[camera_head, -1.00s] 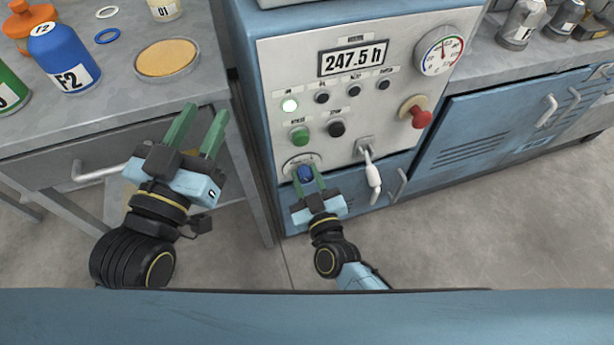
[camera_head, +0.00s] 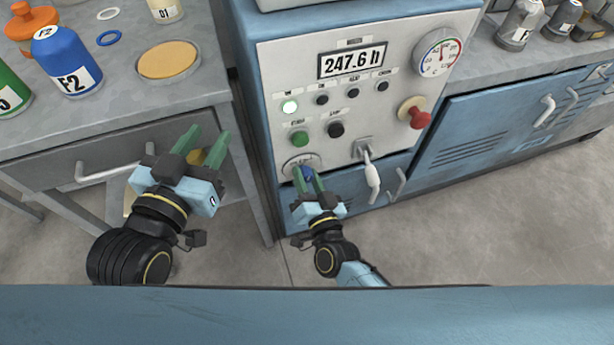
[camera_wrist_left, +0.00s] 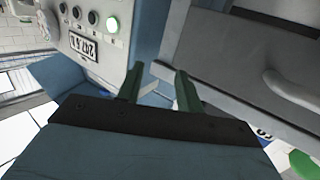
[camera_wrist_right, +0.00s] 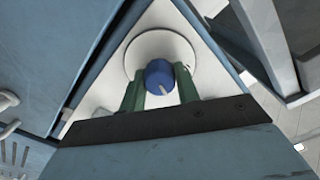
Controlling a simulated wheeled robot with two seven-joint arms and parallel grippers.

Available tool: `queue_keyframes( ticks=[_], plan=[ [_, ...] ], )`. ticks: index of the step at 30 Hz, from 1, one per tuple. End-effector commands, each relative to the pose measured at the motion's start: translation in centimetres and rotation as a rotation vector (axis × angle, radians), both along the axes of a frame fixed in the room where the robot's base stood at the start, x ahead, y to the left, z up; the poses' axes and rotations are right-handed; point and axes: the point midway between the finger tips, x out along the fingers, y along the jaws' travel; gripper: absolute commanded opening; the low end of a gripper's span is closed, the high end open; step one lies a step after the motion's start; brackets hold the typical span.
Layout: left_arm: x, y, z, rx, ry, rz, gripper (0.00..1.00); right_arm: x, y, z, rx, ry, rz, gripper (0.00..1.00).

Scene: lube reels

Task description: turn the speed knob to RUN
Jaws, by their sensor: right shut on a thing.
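The blue speed knob (camera_head: 307,173) sits on a round pale dial plate (camera_wrist_right: 135,52) at the lower left of the machine's front panel. In the right wrist view the knob (camera_wrist_right: 159,77) lies between the green fingers, and a pale pointer line shows on its face. The dial's lettering is too small to read. My right gripper (camera_head: 309,180) is shut on the knob. My left gripper (camera_head: 201,150) is open in front of the grey bench's drawer, away from the panel; its fingers also show apart in the left wrist view (camera_wrist_left: 157,85).
Bottles stand on the left bench.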

Motion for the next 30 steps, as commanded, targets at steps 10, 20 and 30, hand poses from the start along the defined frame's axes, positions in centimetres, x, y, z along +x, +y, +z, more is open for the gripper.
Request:
queue_keyframes(
  ticks=[10,20,30],
  plan=[
    [0.06,-0.04,0.42,-0.007,-0.027,-0.001,0.36,-0.05,-0.04,-0.1,0.163,0.054,0.001,0.09],
    [0.08,-0.2,0.57,-0.011,-0.033,-0.004,0.36,-0.06,-0.04,-0.11,0.208,0.07,0.0,0.09],
    [0.07,-0.24,0.61,-0.011,-0.034,-0.004,0.36,-0.06,-0.03,-0.1,0.208,0.07,0.0,0.37]
  ],
)
